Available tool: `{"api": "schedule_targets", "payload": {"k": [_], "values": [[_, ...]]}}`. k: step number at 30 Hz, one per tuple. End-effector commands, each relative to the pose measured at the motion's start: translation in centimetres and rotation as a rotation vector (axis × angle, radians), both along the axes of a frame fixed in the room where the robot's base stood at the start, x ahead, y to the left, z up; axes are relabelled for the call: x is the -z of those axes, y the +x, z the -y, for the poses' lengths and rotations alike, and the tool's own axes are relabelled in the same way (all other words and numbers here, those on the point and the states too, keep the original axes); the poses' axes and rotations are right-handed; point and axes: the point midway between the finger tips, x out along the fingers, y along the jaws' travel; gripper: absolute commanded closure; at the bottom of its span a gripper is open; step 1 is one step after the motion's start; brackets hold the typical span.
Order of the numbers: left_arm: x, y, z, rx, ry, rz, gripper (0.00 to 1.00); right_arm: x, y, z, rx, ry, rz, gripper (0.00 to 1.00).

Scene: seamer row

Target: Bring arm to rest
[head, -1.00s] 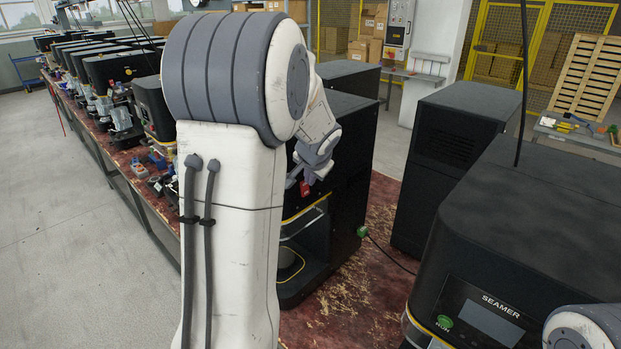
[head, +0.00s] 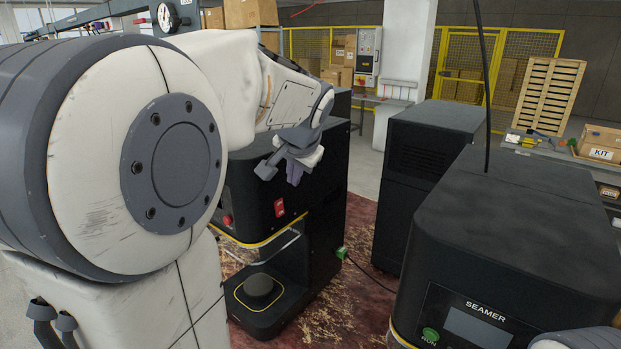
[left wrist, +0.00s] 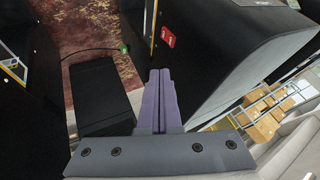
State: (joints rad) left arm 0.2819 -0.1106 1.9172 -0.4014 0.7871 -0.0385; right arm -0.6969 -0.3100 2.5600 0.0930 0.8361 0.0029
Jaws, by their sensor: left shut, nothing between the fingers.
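My left arm fills the left of the head view, and its left gripper (head: 295,176) hangs in front of the top of a black machine (head: 326,185). In the left wrist view the two purple fingers (left wrist: 160,92) lie together, shut with nothing between them. Beside them is a machine's black housing (left wrist: 205,50) with a red switch. I cannot tell whether the gripper touches the housing. My right gripper is out of view; only a pale part of my own body shows at the bottom right corner.
A black seamer (head: 520,230) with a screen and green RUN button stands at right. Another black cabinet (head: 425,180) is behind it. A green-ended cable crosses the worn red surface (head: 365,245). Yellow mesh fencing, cartons (head: 340,55) and a wooden pallet (head: 548,95) are farther back.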

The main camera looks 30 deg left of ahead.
Motion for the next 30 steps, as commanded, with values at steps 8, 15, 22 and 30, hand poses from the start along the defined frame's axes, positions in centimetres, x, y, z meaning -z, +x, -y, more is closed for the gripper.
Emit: {"api": "schedule_targets", "payload": {"k": [8, 15, 22, 30], "values": [[0.0, 0.0, 0.0, -0.001, -0.001, 0.000, 1.00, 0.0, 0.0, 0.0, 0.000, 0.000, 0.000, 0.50], [0.1, 0.0, 0.2, 0.002, -0.002, -0.002, 1.00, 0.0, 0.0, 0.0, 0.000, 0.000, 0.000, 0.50], [4.4, -0.6, 7.9, 0.135, -0.091, -0.062, 1.00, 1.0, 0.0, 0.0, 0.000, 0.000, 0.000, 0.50], [13.5, -8.5, 23.3, 0.423, -0.266, -0.268, 1.00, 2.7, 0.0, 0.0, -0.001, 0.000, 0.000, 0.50]]}}
